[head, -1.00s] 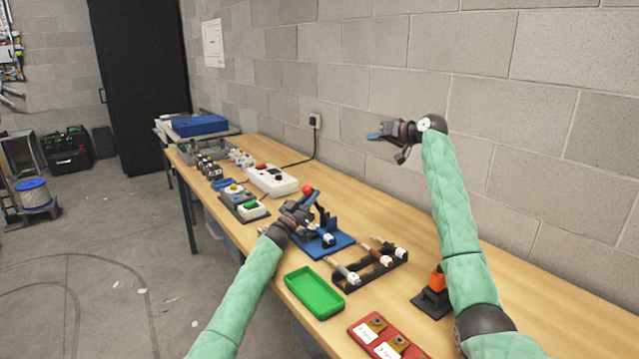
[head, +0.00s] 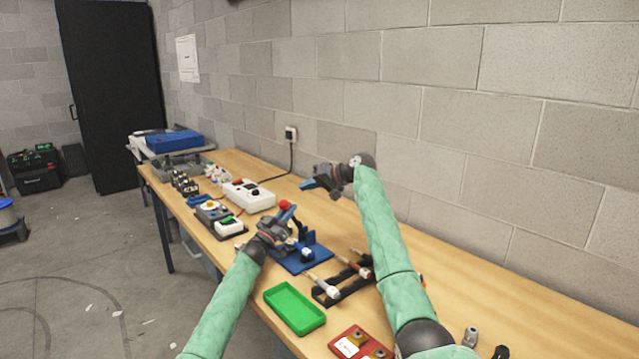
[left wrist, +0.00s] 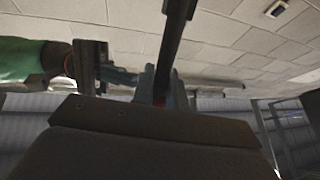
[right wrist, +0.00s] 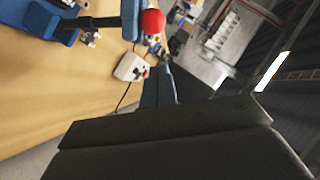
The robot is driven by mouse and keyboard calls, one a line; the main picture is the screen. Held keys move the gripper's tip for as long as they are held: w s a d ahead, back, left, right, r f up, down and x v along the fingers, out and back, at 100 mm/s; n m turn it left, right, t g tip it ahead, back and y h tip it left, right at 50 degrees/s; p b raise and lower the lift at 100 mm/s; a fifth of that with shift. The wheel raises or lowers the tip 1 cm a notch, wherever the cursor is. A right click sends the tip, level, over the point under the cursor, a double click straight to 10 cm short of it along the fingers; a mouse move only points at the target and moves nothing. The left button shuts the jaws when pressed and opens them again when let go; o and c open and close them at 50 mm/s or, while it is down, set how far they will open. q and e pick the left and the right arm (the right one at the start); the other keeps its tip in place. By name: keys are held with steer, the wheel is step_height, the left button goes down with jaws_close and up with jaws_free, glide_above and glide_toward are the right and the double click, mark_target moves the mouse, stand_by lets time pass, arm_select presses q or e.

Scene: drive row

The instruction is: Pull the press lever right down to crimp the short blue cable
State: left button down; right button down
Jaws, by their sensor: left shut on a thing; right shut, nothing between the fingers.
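The press is on the bench, with a blue base (head: 318,261) and an upright lever topped by a red ball (head: 285,205). The red ball also shows in the right wrist view (right wrist: 153,22). My left gripper (head: 286,217) is shut on the lever just below the ball. In the left wrist view the dark lever bar (left wrist: 178,35) runs between the fingers. My right gripper (head: 308,184) is shut and empty, in the air above and behind the lever. A small white-tagged piece (head: 308,254) sits at the press; whether it is the short blue cable, I cannot tell.
A green tray (head: 295,308) and a black rack (head: 345,285) with tagged cables stand in front of the press. A red holder (head: 360,346) is nearer. A white box (head: 248,196) with a red button stands beyond. The wall runs along the right.

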arm_select(q)
steer(key=shift+a+f, duration=0.1)
arm_select(e)
steer(key=a+f, duration=0.3)
steer(key=shift+s+a+f, duration=0.2)
steer(key=shift+s+a, duration=0.1)
steer(key=shift+a, duration=0.05)
